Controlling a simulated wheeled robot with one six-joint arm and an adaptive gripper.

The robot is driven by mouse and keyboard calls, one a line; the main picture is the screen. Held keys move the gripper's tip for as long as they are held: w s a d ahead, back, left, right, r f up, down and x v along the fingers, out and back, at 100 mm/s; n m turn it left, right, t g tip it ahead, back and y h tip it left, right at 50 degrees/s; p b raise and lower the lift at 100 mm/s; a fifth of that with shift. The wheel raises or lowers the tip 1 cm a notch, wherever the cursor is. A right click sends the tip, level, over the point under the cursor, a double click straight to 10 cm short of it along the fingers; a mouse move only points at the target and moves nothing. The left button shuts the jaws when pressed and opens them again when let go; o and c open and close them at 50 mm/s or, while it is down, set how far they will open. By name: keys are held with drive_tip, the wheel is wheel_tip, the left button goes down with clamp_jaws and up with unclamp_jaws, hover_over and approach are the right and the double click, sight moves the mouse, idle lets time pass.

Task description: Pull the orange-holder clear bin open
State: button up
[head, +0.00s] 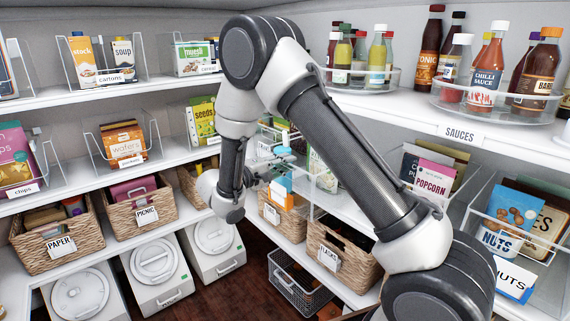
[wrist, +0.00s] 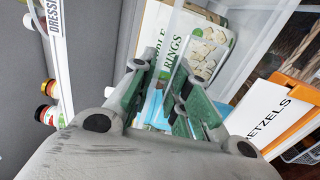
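The orange holder (wrist: 262,145) is on the right of the wrist view and frames a white card (wrist: 268,112) reading "PRETZELS". Behind my fingers is the clear bin (wrist: 222,78), with see-through walls, a "RINGS" box (wrist: 190,40) and a light blue packet (wrist: 152,106). My gripper (wrist: 160,75) has green-padded fingers spread apart at the bin's clear front edge. Whether they touch that edge is unclear. In the head view my gripper (head: 275,162) is at the corner shelves, with my arm hiding much of the bin.
A clear bin of nuts (head: 540,270) is at right. Sauce bottles (head: 488,72) stand on the upper shelf. My arm spans the middle.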

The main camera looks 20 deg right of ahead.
drive_tip(key=o, duration=0.3)
drive_tip(key=v, duration=1.2)
